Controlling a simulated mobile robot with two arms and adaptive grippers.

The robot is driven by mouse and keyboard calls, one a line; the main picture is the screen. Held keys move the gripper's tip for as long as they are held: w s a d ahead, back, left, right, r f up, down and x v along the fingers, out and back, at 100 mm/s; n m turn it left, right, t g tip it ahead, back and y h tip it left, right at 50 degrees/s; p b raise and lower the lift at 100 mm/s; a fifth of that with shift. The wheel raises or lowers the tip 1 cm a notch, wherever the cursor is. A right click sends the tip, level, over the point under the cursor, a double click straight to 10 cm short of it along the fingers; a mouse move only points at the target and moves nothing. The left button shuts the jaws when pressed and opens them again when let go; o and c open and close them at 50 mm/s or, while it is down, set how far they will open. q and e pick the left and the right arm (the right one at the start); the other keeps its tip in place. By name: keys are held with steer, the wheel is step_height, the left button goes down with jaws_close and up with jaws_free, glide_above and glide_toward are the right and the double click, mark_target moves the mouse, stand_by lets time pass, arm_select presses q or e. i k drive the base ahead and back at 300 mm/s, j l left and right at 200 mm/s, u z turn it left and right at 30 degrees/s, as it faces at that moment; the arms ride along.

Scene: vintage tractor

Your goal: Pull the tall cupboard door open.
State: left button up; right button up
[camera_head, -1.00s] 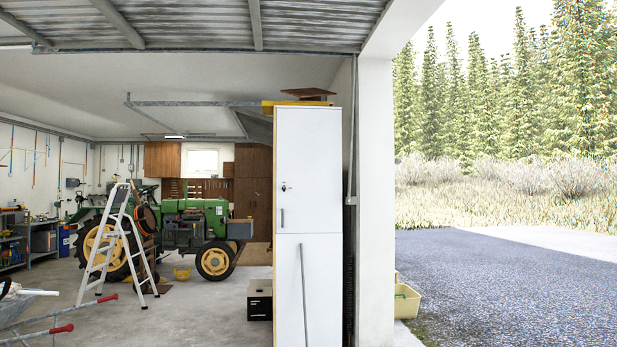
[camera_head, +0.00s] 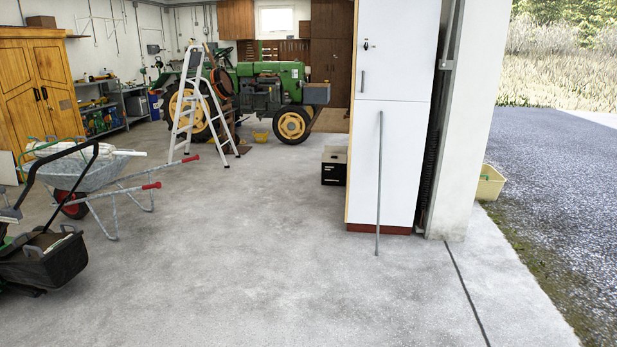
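The tall white cupboard (camera_head: 391,150) stands against the wall beside the garage opening, right of centre. Its front has an upper door (camera_head: 398,65) and a lower panel (camera_head: 400,160), both closed. A short vertical handle (camera_head: 362,82) sits low on the left side of the upper door, with a small lock (camera_head: 366,44) above it. A long thin metal bar (camera_head: 379,185) stands upright in front of the lower panel and reaches down to the floor. The cupboard's top is out of the frame. Neither of my grippers is in view.
Open concrete floor (camera_head: 250,255) lies in front of the cupboard. A wheelbarrow (camera_head: 95,175) and a lawn mower (camera_head: 42,255) stand at left. A stepladder (camera_head: 195,105), a green tractor (camera_head: 265,90) and a black box (camera_head: 334,167) are farther back.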

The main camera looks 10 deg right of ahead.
mark_target(398, 64)
steer(key=i+l+z, duration=0.25)
steer(key=i, duration=0.85)
steer(key=i+z, duration=0.3)
steer(key=i, duration=0.75)
